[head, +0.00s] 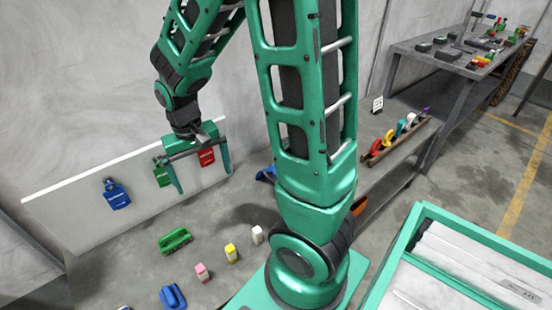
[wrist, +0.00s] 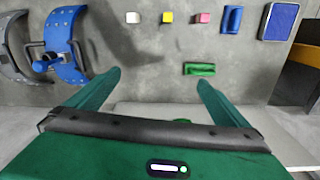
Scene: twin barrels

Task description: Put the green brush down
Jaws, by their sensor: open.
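A green brush (head: 175,240) lies on the grey floor in front of the white board; it also shows in the wrist view (wrist: 199,69), beyond the right fingertip. My gripper (head: 205,183) hangs in front of the board with its two green fingers spread. In the wrist view the gap between my fingertips (wrist: 159,78) shows only bare floor, so nothing is held. The gripper is above the brush and apart from it. A green item (head: 162,176) hangs on the board, partly behind my left finger; I cannot tell what it is.
The white board (head: 70,210) also carries blue (head: 116,195) and red (head: 207,157) items. White (head: 257,235), yellow (head: 231,253), pink (head: 202,272) and blue (head: 172,297) pieces stand in a row on the floor. A green-rimmed bin (head: 420,212) is at the right.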

